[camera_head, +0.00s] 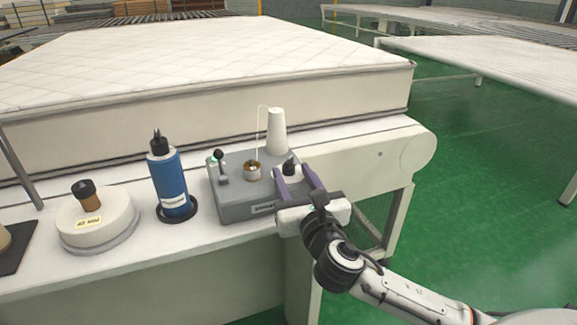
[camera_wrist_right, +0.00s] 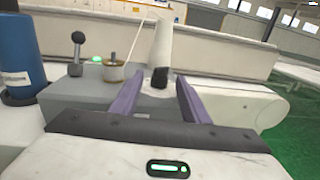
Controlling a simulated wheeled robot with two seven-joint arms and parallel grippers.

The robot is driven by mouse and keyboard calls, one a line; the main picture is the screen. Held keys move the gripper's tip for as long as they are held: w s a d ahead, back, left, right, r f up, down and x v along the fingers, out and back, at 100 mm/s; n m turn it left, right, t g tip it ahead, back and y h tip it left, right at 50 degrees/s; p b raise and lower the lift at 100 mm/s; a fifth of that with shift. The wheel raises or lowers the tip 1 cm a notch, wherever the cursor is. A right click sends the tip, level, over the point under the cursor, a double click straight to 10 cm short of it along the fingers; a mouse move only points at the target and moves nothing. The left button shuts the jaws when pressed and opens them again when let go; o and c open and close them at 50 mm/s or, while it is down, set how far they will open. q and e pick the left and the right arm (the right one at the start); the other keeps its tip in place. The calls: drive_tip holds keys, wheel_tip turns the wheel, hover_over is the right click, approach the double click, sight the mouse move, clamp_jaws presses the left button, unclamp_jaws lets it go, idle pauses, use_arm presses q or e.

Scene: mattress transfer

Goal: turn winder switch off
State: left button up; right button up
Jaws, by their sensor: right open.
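The grey winder box (camera_head: 235,200) stands on the white table. On its top are a black-knobbed lever (camera_head: 221,166), a brass bobbin (camera_head: 252,171), and a black knob (camera_head: 290,166) on a pale base. A white thread cone (camera_head: 277,132) stands behind. My right gripper (camera_head: 292,171) is open over the right part of the box, its purple fingers on either side of the black knob. In the right wrist view the black knob (camera_wrist_right: 160,77) lies between the open fingers (camera_wrist_right: 153,86); contact cannot be told. A green light (camera_wrist_right: 97,59) glows near the lever. My left gripper is out of view.
A blue bottle-shaped cylinder (camera_head: 169,180) stands left of the winder. A round cream device (camera_head: 97,221) with a black knob sits farther left. A quilted mattress (camera_head: 200,60) lies behind. Green floor (camera_head: 490,180) is open to the right.

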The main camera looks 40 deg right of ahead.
sight(290, 170)
drive_tip(key=shift+x, duration=2.05)
drive_tip(key=c, duration=1.1)
drive_tip(key=shift+o, duration=0.2)
